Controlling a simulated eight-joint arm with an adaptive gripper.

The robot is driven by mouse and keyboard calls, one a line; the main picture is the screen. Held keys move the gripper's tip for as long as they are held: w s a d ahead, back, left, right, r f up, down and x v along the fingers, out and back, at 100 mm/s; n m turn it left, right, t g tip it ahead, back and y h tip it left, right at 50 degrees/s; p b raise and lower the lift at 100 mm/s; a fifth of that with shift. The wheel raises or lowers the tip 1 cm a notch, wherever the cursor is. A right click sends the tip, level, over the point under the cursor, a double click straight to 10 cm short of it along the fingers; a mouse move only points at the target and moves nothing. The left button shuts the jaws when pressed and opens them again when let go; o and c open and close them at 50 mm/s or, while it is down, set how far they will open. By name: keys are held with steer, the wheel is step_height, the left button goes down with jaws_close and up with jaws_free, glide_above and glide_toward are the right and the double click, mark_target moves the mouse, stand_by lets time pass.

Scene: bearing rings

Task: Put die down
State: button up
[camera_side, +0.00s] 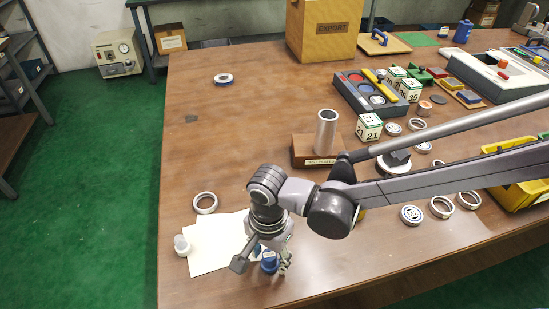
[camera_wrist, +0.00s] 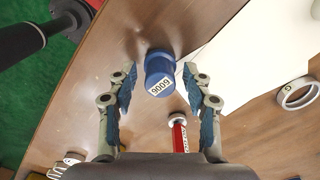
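A short blue cylindrical piece (camera_wrist: 158,66) with a white number label sits between my gripper's fingers; it may be the die. My gripper (camera_wrist: 160,76) is open, with a visible gap on each side of the blue piece. In the side view my gripper (camera_side: 269,268) is low at the table's near edge, around the same blue piece (camera_side: 269,259), beside the white sheet. White number cubes with green edges, such as the one marked 21 (camera_side: 370,127), stand farther back, away from my gripper. Whether the blue piece touches the table is hard to tell.
A red labelled object (camera_wrist: 179,136) shows below the blue piece. The table's left part is mostly clear.

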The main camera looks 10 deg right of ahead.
mark_target(271, 255)
steer(key=shift+r, duration=0.1)
step_height(271, 255, up, 10)
steer(key=shift+s+r, duration=0.1)
steer(key=shift+s, duration=0.05)
steer(key=w+d+r+n+t, duration=0.1)
steer(key=d+r, duration=0.2)
steer(key=d, duration=0.4)
steer(key=w+d+r+n+t+y, duration=0.1)
steer(key=w+d+r+n, duration=0.1)
steer(key=d, duration=0.5)
steer(key=w+d+r+n+t, duration=0.1)
steer(key=d+r, duration=0.2)
steer(key=d, duration=0.4)
steer(key=s+d+f+n+t, duration=0.1)
steer(key=s+d+n+t, duration=0.1)
steer(key=d, duration=0.7)
steer(key=s+d+f+n+t, duration=0.1)
steer(key=s+d+n+t, duration=0.1)
steer(key=s+d, duration=0.3)
steer(key=d+n, duration=0.1)
steer(key=d, duration=0.3)
steer(key=shift+d+h, duration=0.4)
steer(key=shift+o, duration=0.5)
steer(key=shift+s+d+f, duration=0.15)
steer(key=shift+s+d, duration=0.1)
steer(key=shift+d, duration=0.1)
steer(key=shift+a, duration=0.1)
